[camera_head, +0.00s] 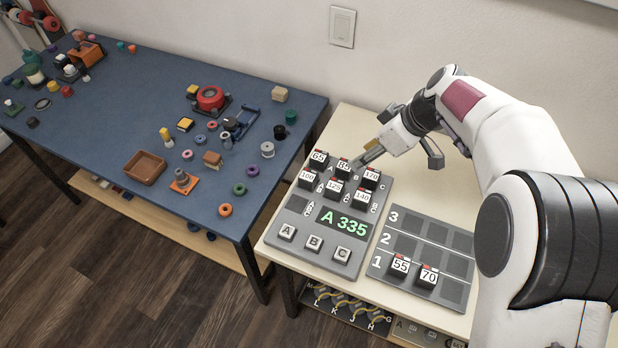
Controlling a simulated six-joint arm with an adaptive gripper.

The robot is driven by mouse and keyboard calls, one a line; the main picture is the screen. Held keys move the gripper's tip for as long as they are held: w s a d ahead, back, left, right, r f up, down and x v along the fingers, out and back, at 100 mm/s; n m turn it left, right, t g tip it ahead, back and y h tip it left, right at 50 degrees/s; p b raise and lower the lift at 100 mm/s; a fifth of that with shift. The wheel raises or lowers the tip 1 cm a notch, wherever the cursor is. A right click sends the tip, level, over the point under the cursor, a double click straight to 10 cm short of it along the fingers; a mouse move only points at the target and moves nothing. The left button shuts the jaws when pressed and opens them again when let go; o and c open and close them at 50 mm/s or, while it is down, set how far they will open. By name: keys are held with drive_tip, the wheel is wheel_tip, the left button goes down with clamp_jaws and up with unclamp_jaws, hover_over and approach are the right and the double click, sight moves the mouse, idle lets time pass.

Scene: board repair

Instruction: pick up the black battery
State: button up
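Several black batteries with white number labels and red marks stand in two places. On the grey board with the green "A 335" display (343,221), batteries 65 (319,161), 85 (343,169) and 170 (371,179) form the back row. In front of them are 100 (307,179), 125 (334,189) and 140 (361,199). Batteries 55 (400,268) and 70 (428,277) sit in row 1 of the grey slotted tray (378,262). My gripper (365,156) points down-left, its tips close behind 85 and 170. Contact and finger gap cannot be made out.
The cream table (352,122) has free room behind the board. Buttons A, B and C (314,243) line the board's front. Rows 2 and 3 of the tray look empty. A blue table (120,110) with many small parts stands at left; the wall is close behind.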

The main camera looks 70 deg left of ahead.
sight(308, 175)
drive_tip(key=s+a+f+n+g, duration=0.1)
drive_tip(key=s+a+f+n, duration=0.1)
drive_tip(key=s+a+f, duration=0.3)
drive_tip(key=s+f, duration=0.1)
drive_tip(key=s, duration=0.1)
drive_tip(key=shift+s+a+f+n, duration=0.15)
drive_tip(key=shift+s+n, duration=0.15)
drive_tip(key=shift+s, duration=0.05)
drive_tip(key=shift+x, duration=1.3)
drive_tip(key=shift+s+f, duration=0.1)
drive_tip(key=shift+x, duration=2.45)
drive_tip(key=shift+s, duration=0.15)
drive_tip(key=c, duration=1)
